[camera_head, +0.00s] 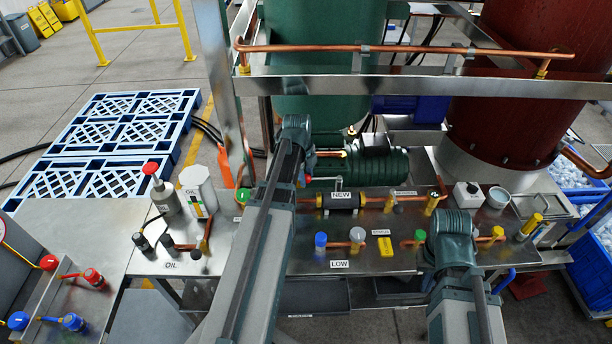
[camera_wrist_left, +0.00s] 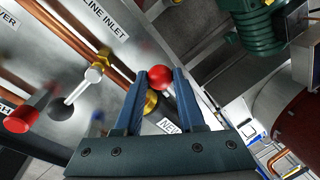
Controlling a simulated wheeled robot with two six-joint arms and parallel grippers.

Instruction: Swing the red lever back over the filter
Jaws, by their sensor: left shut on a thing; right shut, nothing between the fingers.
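The red lever shows as a round red knob (camera_wrist_left: 160,75) between the fingers of my left gripper (camera_wrist_left: 160,80) in the left wrist view; most of its shaft is hidden. In the head view this gripper (camera_head: 304,178) is at the left end of the filter (camera_head: 341,201), a dark cylinder marked NEW, lying in the copper line.
A copper rail (camera_head: 400,48) and steel beam cross behind the panel, with a green compressor (camera_head: 360,168) below them. An oil canister (camera_head: 198,188) stands at the left.

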